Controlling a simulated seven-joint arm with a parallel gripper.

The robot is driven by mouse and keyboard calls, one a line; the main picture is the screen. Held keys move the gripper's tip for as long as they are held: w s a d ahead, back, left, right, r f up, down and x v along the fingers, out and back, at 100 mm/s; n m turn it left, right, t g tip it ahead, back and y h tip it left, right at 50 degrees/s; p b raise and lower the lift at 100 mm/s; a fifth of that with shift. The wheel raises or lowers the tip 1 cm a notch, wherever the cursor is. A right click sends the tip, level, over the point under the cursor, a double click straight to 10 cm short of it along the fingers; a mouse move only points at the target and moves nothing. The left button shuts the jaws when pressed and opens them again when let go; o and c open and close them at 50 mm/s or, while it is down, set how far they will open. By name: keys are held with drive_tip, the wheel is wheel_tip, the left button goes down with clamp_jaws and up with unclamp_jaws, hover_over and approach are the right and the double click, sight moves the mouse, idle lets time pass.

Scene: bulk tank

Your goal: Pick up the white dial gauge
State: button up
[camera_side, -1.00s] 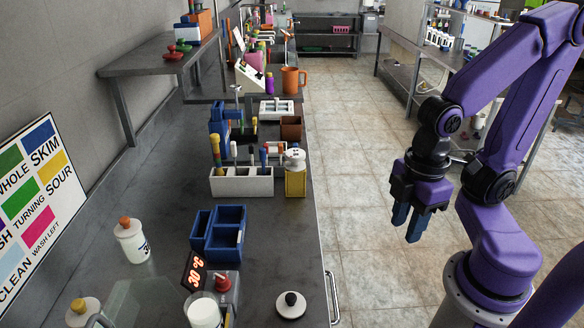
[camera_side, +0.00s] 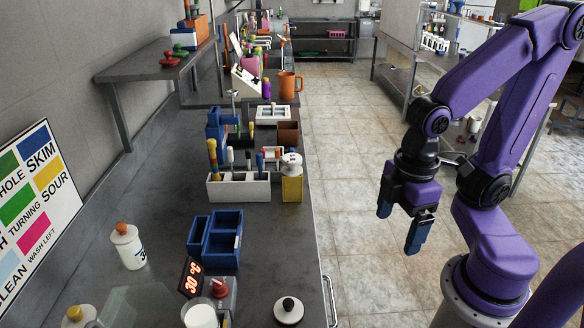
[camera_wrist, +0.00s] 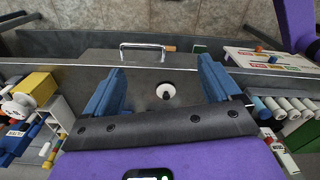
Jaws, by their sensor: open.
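A round white disc with a black knob at its centre, which I take for the white dial gauge (camera_side: 289,312), lies on the grey bench near its right edge in the side view. My gripper (camera_side: 397,233) is open and empty, and points down. In the side view it appears right of the bench edge, apart from the gauge. In the wrist view my gripper (camera_wrist: 162,66) has its fingers spread wide.
Blue bins (camera_side: 190,239), a red temperature display (camera_side: 190,278) and a white container (camera_side: 201,315) stand left of the gauge. A white rack (camera_side: 238,188) and yellow box (camera_side: 292,187) are farther back. A metal handle (camera_side: 329,300) runs along the bench edge. Bench around the gauge is clear.

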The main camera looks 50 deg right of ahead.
drive_tip(key=w+a+r+m, duration=0.2)
drive_tip(key=w+m, duration=0.1)
drive_tip(key=w, duration=0.2)
drive_tip(key=w+a+r+m, duration=0.1)
drive_tip(key=w+r+m, duration=0.1)
drive_tip(key=w+m, duration=0.25)
wheel_tip(320, 180, up, 4)
drive_tip(key=m, duration=2)
hover_over(292, 158)
wheel_tip(292, 158, down, 16)
drive_tip(key=shift+f, duration=0.2)
drive_tip(key=c, duration=1.1)
